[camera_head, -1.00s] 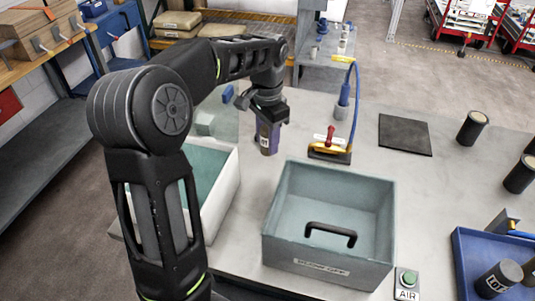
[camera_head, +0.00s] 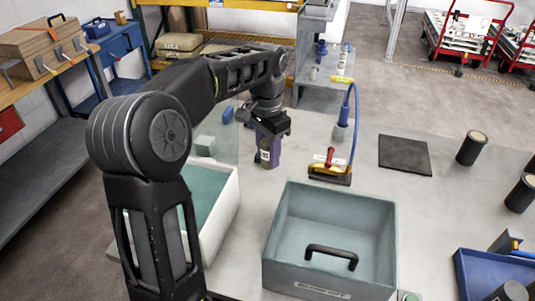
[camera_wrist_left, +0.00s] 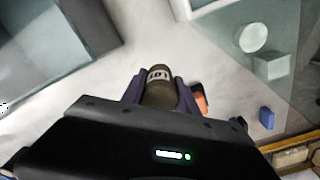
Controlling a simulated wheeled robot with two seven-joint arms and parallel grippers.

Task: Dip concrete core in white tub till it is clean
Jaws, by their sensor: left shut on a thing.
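My left gripper (camera_head: 268,147) is shut on a dark concrete core (camera_wrist_left: 158,92) with a white label. It holds the core upright over the bare table between the two tubs. In the left wrist view the core sits between the two fingers, label showing. The white tub (camera_head: 228,208) with greenish liquid stands left of the core, partly hidden by my left arm; its corner also shows at the top of the left wrist view (camera_wrist_left: 207,5). My right gripper is not in view.
A grey bin (camera_head: 330,240) with a black handle stands front centre. A yellow and red tool (camera_head: 329,170) on a blue hose lies behind it. A black mat (camera_head: 404,155) and dark cylinders (camera_head: 472,148) are to the right, with a blue tray (camera_head: 490,270).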

